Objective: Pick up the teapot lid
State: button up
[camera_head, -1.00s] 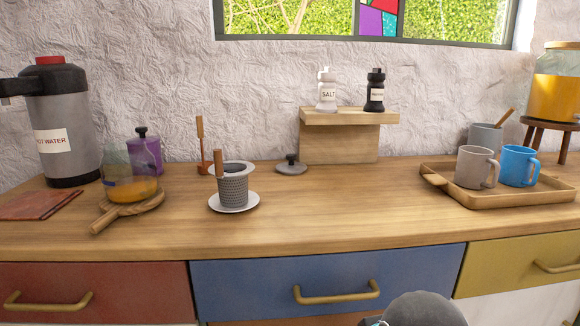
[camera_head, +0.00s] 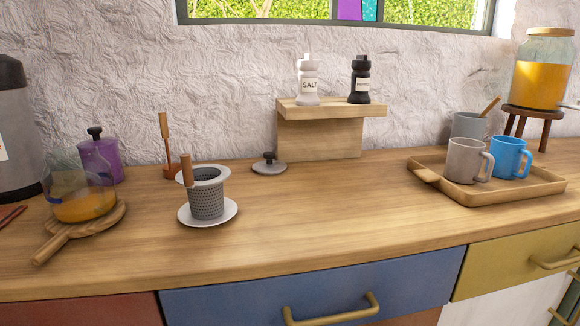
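A small grey round lid (camera_head: 269,167) with a dark knob lies flat on the wooden counter, left of the small wooden shelf and close to the back wall. A glass pot (camera_head: 82,195) with orange liquid in it sits on a round wooden board with a handle at the left. I cannot tell for sure that it is the teapot. A purple canister (camera_head: 100,160) with a black knob on top stands behind it. My gripper is not in view.
A mesh strainer (camera_head: 206,200) on a white saucer stands front-left of the lid. A wooden shelf (camera_head: 330,108) holds salt and pepper shakers. A tray (camera_head: 505,191) with mugs is at right, near a juice dispenser (camera_head: 543,75). The middle counter is clear.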

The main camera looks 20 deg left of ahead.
aim_at(270, 166)
jog(key=k, duration=0.4)
jog(key=u, duration=0.7)
